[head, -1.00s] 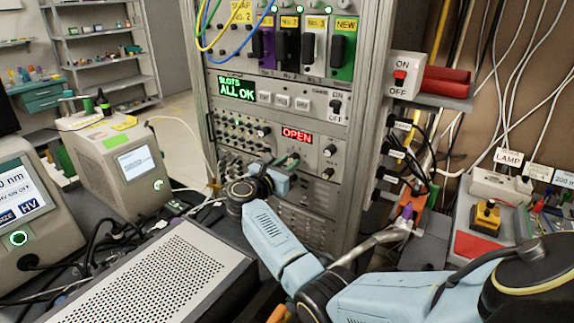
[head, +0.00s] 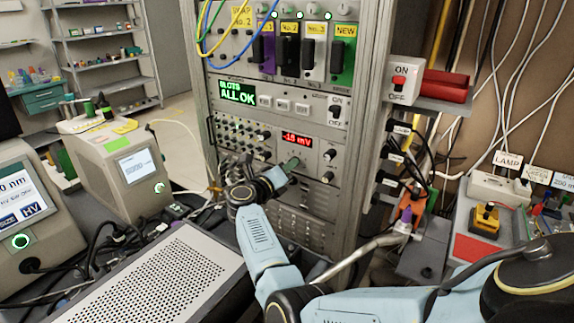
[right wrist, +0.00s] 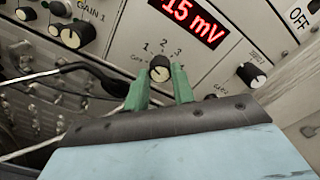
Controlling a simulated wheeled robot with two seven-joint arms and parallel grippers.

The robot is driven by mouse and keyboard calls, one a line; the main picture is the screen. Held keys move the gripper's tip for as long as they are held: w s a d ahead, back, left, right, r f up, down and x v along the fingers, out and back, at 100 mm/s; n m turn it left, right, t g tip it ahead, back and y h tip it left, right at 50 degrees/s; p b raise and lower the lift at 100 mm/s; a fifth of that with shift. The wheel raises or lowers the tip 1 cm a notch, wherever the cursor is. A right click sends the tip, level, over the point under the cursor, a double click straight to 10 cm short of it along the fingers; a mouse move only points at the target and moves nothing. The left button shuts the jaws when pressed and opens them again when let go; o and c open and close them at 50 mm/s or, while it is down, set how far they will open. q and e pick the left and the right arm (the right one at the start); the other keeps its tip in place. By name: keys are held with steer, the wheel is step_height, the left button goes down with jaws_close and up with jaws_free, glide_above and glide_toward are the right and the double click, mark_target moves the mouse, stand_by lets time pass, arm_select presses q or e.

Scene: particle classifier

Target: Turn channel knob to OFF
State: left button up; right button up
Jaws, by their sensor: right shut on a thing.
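The channel knob (right wrist: 160,68) is a small round black knob with a light face on the grey panel. The numbers 1 to 4 are printed around it in the right wrist view; its pointer is too small to read surely. My right gripper (right wrist: 161,76) has its green fingers on either side of the knob, shut on it. In the head view my right gripper (head: 289,164) reaches the rack panel and hides the knob. The red display (right wrist: 190,20) above the knob reads -15 mV, and it also shows in the head view (head: 297,138). My left gripper is not in view.
Another knob (right wrist: 251,74) sits to the right of the channel knob, and a gain knob (right wrist: 70,37) to the left. A perforated metal box (head: 165,275) stands in front of the rack.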

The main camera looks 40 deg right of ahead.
steer(key=shift+n+p, duration=1.65)
steer(key=shift+n, duration=2.55)
steer(key=o, duration=1)
steer(key=shift+a, duration=0.1)
steer(key=v, duration=0.7)
steer(key=shift+a, duration=0.2)
steer(key=shift+s+r, duration=0.1)
